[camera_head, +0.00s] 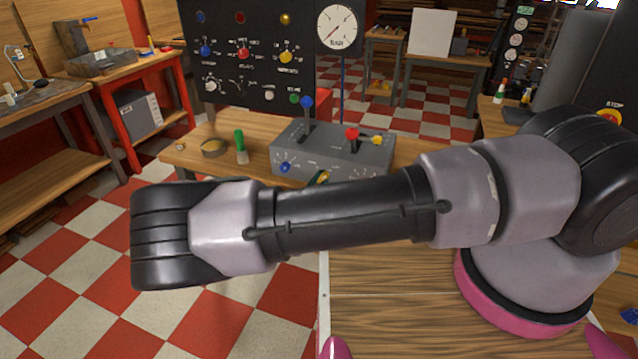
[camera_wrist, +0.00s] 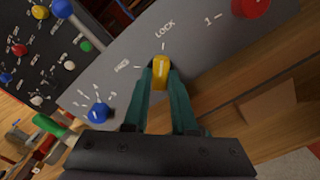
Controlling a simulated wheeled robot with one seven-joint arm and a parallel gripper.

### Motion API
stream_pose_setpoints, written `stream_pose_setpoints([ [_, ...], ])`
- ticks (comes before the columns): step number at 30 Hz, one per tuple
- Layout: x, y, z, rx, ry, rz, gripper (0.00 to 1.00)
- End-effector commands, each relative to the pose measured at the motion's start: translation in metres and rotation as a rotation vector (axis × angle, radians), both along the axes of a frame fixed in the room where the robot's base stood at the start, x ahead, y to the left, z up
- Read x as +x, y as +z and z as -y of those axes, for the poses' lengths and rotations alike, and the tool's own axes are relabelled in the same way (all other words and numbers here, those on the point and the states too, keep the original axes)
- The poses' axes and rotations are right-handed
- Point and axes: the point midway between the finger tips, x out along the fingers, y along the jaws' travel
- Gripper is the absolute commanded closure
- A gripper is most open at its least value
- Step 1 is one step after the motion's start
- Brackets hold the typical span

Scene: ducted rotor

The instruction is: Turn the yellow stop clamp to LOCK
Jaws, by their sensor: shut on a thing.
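The yellow stop clamp (camera_wrist: 161,73) is on the sloping front of the grey console, in the wrist view. My gripper (camera_wrist: 161,78) is shut on it, with one teal finger on each side. The clamp's long side runs up the picture, and its upper end points roughly at the LOCK mark (camera_wrist: 165,29). The FREE mark (camera_wrist: 122,67) is to its left. In the head view my arm hides most of the console's lower front, and only a small part of the gripper shows.
On the grey console (camera_head: 375,160) are a blue knob (camera_wrist: 98,112) left of the clamp and a red knob (camera_wrist: 250,7) to its right. Blue (camera_head: 306,102) and red (camera_head: 352,133) levers stand on top. A green-handled brush (camera_head: 240,146) and a round tin (camera_head: 214,147) are left of it.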

Motion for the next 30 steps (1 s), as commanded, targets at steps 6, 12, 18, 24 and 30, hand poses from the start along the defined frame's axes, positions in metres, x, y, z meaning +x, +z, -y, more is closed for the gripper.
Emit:
stream_pose_setpoints([
  [6,-0.0008,-0.0011,-0.0002,0.035,0.001,0.010,1.00],
  [12,-0.0009,-0.0011,-0.0003,0.040,0.000,0.011,1.00],
  [18,-0.0009,-0.0011,-0.0003,0.039,0.000,0.011,1.00],
  [24,-0.0006,-0.0007,-0.0002,0.038,0.000,0.012,0.45],
  [30,-0.0008,-0.0004,-0.0004,0.038,0.000,0.012,0.45],
])
